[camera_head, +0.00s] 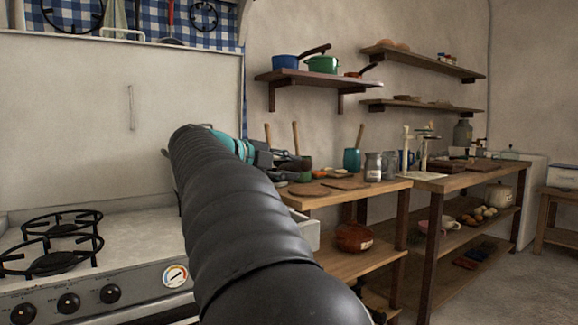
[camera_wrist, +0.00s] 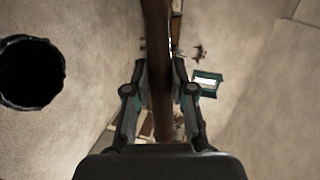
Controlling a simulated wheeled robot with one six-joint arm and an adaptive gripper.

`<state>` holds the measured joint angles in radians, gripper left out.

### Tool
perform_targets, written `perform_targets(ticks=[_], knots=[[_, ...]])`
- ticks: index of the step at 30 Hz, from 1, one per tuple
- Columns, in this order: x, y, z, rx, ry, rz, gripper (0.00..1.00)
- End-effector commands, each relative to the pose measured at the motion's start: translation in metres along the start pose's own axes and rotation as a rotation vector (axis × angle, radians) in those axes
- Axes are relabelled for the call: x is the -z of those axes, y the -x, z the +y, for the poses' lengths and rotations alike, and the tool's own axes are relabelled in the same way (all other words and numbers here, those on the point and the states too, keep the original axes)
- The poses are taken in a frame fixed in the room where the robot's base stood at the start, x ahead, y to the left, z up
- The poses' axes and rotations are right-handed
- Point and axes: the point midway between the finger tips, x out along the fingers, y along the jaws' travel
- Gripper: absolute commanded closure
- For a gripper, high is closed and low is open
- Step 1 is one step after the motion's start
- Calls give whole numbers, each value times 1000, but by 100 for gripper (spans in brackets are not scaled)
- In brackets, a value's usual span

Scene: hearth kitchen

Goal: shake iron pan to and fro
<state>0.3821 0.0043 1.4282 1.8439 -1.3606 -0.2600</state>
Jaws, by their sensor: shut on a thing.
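In the wrist view my gripper (camera_wrist: 159,80) is shut, with one finger on each side of a long, dark brown piece (camera_wrist: 156,28). I take this piece to be part of the iron pan. It runs from the top edge down between the fingers, and the palm hides its lower end. I cannot tell whether it is the handle or the pan seen edge-on. In the head view my dark arm covers most of the gripper, and I cannot make out the held pan clearly there.
A white stove (camera_head: 137,283) with black burner grates (camera_head: 52,262) stands at the left. A wooden worktable (camera_head: 345,198) with jars and boards is beyond my arm. Wall shelves (camera_head: 318,80) hold pots. A dark round thing (camera_wrist: 31,73), unclear, is at the left of the wrist view.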

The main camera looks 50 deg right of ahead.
Motion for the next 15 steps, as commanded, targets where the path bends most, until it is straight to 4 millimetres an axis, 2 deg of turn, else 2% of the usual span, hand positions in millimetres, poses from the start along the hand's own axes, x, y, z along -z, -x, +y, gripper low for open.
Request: perform_targets(ticks=[2, 12, 14, 15], knots=[[1, 2, -9, 3, -6, -1, 100], [0, 2, -9, 3, -6, -1, 100], [-11, 3, -8, 3, -5, -3, 100], [-25, 5, -8, 3, -3, -5, 100]])
